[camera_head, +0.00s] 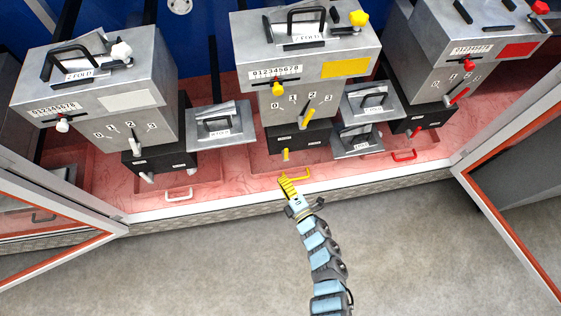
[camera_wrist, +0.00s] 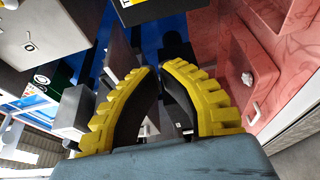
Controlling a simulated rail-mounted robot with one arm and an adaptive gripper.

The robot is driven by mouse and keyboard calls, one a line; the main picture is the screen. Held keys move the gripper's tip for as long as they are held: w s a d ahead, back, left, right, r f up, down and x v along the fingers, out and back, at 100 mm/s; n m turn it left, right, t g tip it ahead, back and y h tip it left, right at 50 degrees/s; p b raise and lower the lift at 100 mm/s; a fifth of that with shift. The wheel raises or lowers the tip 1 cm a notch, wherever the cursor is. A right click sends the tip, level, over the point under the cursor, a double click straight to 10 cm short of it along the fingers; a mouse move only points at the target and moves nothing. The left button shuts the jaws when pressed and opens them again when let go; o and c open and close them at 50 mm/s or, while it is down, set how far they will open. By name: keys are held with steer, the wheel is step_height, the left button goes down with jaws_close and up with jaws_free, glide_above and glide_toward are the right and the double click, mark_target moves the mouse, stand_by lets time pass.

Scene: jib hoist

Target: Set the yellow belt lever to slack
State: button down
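The middle grey machine (camera_head: 305,70) carries yellow parts. A short yellow lever (camera_head: 286,155) hangs at the left of its black lower box (camera_head: 300,138); the small labels there are unreadable. A second yellow lever (camera_head: 308,115) stands by the 0-1-2 scale on the grey front. I cannot tell from the markings which one is the belt lever. My gripper (camera_head: 289,184), with yellow ridged fingers, is just in front of and below the black box, apart from both levers. In the wrist view its fingertips (camera_wrist: 160,70) come nearly together, with nothing held between them.
Similar machines stand left (camera_head: 100,95) with white parts and right (camera_head: 465,50) with red parts. Grey handled plates (camera_head: 220,125) lie between them. A raised sill (camera_head: 230,200) and open door frames (camera_head: 515,130) edge the bay. The floor in front is clear.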

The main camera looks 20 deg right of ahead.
mark_target(285, 151)
steer(key=w+d+b, duration=0.1)
steer(key=w, duration=0.2)
steer(key=w+d+b, duration=0.1)
steer(key=w, duration=0.2)
steer(key=w+d+b, duration=0.1)
steer(key=w, duration=0.2)
steer(key=shift+f, duration=0.1)
steer(key=shift+a, duration=0.1)
